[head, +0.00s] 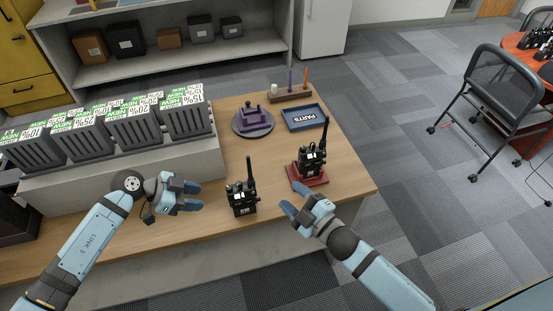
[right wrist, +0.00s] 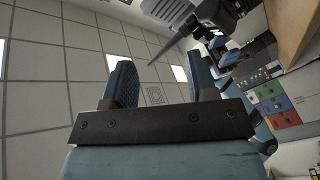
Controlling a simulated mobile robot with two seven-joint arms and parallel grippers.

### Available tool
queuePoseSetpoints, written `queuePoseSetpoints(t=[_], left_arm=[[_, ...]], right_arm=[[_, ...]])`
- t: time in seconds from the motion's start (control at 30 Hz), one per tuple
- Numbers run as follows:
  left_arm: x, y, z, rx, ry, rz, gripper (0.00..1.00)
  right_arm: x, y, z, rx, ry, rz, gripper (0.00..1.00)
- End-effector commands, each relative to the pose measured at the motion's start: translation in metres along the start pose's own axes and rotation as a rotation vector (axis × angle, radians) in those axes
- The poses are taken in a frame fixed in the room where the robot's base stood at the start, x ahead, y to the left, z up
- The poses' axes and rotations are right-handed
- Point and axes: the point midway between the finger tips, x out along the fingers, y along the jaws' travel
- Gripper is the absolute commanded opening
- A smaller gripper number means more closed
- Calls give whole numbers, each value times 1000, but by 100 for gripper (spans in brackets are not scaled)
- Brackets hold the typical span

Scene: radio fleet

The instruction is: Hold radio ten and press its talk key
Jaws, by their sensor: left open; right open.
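A black two-way radio (head: 242,199) with a long antenna stands upright on the wooden table near its front edge; its small white label is too small to read. A second black radio (head: 312,157) stands in a red cradle (head: 308,175) further right. I cannot tell which is radio ten. My left gripper (head: 193,197) is open and empty, left of the first radio and apart from it. My right gripper (head: 293,198) is open and empty, in front of the red cradle; its spread fingers also show in the right wrist view (right wrist: 161,82).
A purple holder on a round dark base (head: 253,122), a blue PARTS tray (head: 304,117) and a pen block (head: 290,95) stand at the back. Several grey bins (head: 133,129) with price cards line the left. Table between the radios is clear.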

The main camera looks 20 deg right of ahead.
Motion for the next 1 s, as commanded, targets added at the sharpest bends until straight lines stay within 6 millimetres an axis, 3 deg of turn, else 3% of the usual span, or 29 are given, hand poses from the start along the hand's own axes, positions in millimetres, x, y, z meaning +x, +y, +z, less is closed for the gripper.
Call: queuePoseSetpoints(t=[0.1, 0.3, 0.4, 0.57, 0.7, 1.0], left_arm=[[0, 0, 0, 0, 1, 0, 43], [0, 0, 0, 0, 1, 0, 43], [0, 0, 0, 0, 1, 0, 43], [0, 0, 0, 0, 1, 0, 43], [0, 0, 0, 0, 1, 0, 43], [0, 0, 0, 0, 1, 0, 43]], right_arm=[[37, 28, -28, -345, 239, 31, 53], [74, 48, -62, -926, 635, 41, 53], [86, 53, -66, -1208, 828, 18, 53], [98, 57, -54, -1620, 1144, -80, 53], [102, 55, -35, -1899, 1433, -253, 53], [96, 48, -2, -2174, 1842, -695, 53]])
